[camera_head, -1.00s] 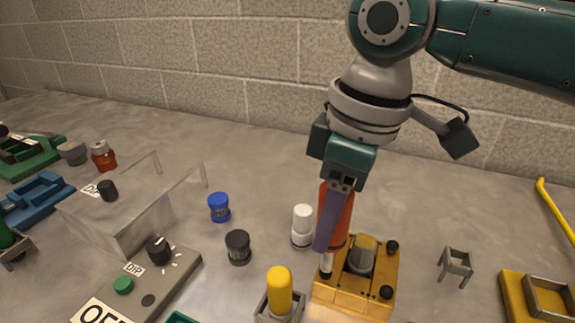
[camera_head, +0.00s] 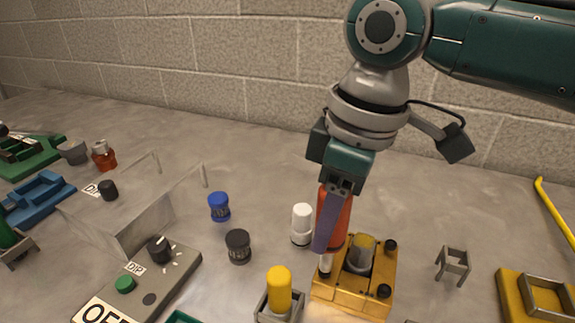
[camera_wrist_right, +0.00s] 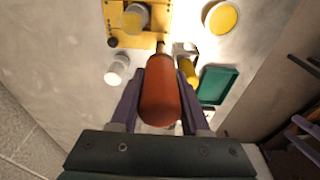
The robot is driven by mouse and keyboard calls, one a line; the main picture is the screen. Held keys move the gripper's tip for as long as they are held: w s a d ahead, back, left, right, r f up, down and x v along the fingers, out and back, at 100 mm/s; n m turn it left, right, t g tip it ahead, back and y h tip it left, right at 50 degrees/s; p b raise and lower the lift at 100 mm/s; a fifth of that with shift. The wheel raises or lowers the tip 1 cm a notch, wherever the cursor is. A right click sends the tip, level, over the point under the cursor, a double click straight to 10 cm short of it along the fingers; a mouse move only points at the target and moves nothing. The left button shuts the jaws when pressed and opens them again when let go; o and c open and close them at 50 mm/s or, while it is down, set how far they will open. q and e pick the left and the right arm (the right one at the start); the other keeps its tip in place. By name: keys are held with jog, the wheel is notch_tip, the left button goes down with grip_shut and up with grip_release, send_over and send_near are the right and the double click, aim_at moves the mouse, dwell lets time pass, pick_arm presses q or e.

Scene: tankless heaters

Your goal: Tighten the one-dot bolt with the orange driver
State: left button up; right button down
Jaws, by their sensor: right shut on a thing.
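My right gripper (camera_head: 330,228) is shut on the orange driver (camera_head: 343,212), which stands nearly upright with its tip down. The driver also shows between the purple fingers in the right wrist view (camera_wrist_right: 160,95). Its lower end is at the near-left corner of the yellow block (camera_head: 345,297), where it covers the bolt there. I cannot tell how well the tip sits on it. Two dark bolts show on the block, one at the far right (camera_head: 390,246) and one at the near right (camera_head: 384,291). Their dot marks are not readable. My left gripper is out of view.
A white-capped bottle (camera_head: 301,225) stands close left of the driver. A yellow-handled tool (camera_head: 279,290) stands upright in a holder in front. Black (camera_head: 238,246) and blue (camera_head: 219,207) jars are further left. A small empty stand (camera_head: 453,265) is on the right.

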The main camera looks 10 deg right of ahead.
jog(key=shift+f, duration=0.3)
dwell(0.4)
jog(key=shift+f, duration=0.15)
dwell(1.1)
notch_tip(320, 180, up, 2)
jog(key=shift+r+p, duration=0.25)
jog(key=shift+p, duration=1)
notch_tip(320, 180, up, 5)
jog(key=p, duration=0.5)
jog(key=shift+f+p, duration=0.1)
jog(key=shift+p, duration=0.25)
jog(key=shift+f, duration=0.1)
